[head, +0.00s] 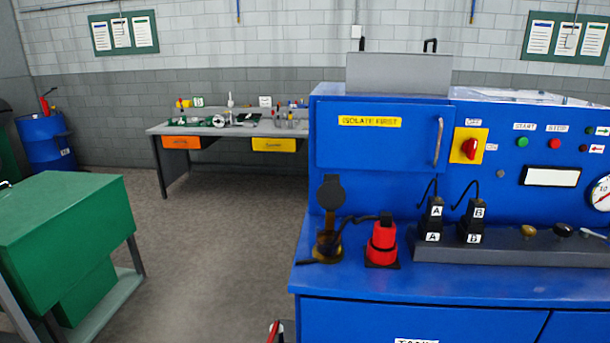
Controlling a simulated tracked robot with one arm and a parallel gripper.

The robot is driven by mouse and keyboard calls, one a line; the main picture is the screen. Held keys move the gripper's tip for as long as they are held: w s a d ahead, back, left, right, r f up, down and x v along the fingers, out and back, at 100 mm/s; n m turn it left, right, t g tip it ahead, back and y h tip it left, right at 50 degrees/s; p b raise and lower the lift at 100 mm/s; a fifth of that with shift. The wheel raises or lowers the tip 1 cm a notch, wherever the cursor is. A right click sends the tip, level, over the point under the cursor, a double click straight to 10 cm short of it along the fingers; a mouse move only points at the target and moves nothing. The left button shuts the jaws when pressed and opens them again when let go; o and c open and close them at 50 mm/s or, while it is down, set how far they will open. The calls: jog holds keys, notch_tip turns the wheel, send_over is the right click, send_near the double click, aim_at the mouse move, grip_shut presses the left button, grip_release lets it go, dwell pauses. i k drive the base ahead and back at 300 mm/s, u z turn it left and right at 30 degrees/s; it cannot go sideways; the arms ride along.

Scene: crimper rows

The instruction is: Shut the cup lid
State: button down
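The cup (327,246) is a small brass-coloured holder at the left end of the blue bench's top. Its dark round lid (331,193) stands upright above it, open.
A red plug-like body (382,244) stands close to the right of the cup. Black blocks marked A and B (436,222) sit further right. The blue cabinet (370,150) rises behind. A small red and black piece (275,331) shows at the bottom edge.

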aim_at(330, 196)
jog(key=u, duration=0.2)
jog(key=i, duration=1.75)
jog(key=z, duration=0.4)
